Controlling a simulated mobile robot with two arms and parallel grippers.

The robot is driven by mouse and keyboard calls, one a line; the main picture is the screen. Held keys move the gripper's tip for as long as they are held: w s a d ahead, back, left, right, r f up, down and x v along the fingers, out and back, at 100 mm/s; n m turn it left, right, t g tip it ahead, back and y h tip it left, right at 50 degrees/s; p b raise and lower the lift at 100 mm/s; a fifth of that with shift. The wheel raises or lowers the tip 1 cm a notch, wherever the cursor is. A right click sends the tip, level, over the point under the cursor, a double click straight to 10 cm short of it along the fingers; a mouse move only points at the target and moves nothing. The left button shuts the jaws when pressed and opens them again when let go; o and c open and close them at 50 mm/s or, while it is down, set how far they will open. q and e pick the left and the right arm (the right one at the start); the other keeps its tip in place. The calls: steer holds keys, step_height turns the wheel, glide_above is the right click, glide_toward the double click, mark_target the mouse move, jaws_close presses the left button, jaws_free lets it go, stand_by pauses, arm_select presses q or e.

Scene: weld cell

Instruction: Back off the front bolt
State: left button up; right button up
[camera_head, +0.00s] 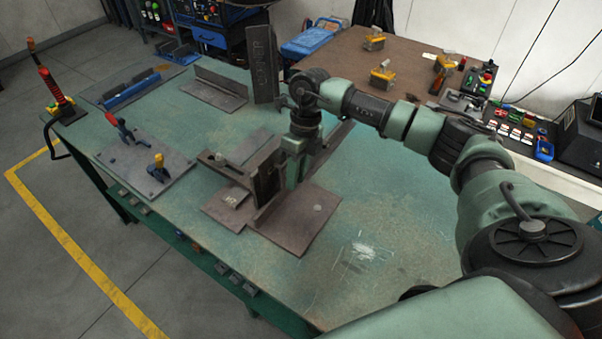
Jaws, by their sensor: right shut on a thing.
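A welding fixture with a brown base plate (312,222) stands on the green bench. It has an upright dark plate (266,187), a slotted bar (224,166) and a small pale block (231,198). My right gripper (291,180) reaches down into the fixture, just right of the upright plate. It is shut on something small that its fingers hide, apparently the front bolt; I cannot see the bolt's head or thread. A small round bolt head (218,156) shows on the slotted bar. My left gripper is not in view.
A plate with toggle clamps (148,165) lies to the left. A tall dark angle piece (263,65) stands behind the fixture. The brown table (420,50) at the back holds yellow-grey parts and a button box. The bench's front right (390,235) is clear.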

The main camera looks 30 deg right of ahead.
steer(key=shift+a+r+t+h+p, duration=0.1)
steer(key=shift+t+h+p, duration=0.25)
steer(key=shift+h, duration=0.65)
steer(key=h, duration=0.1)
steer(key=t+h, duration=0.1)
steer(key=shift+f+h+b, duration=0.2)
steer(key=shift+h+b, duration=0.1)
steer(key=shift+b, duration=0.05)
steer(key=shift+t+h+b, duration=0.55)
steer(key=shift+h+b, duration=0.15)
steer(key=shift+h, duration=0.5)
steer(key=shift+t+h+b, duration=0.5)
steer(key=shift+h+b, duration=0.55)
steer(key=shift+h, duration=0.15)
steer(key=shift+t+h, duration=0.3)
steer(key=shift+h, duration=0.3)
steer(key=o, duration=0.6)
steer(key=shift+o, duration=0.2)
steer(key=shift+r, duration=0.1)
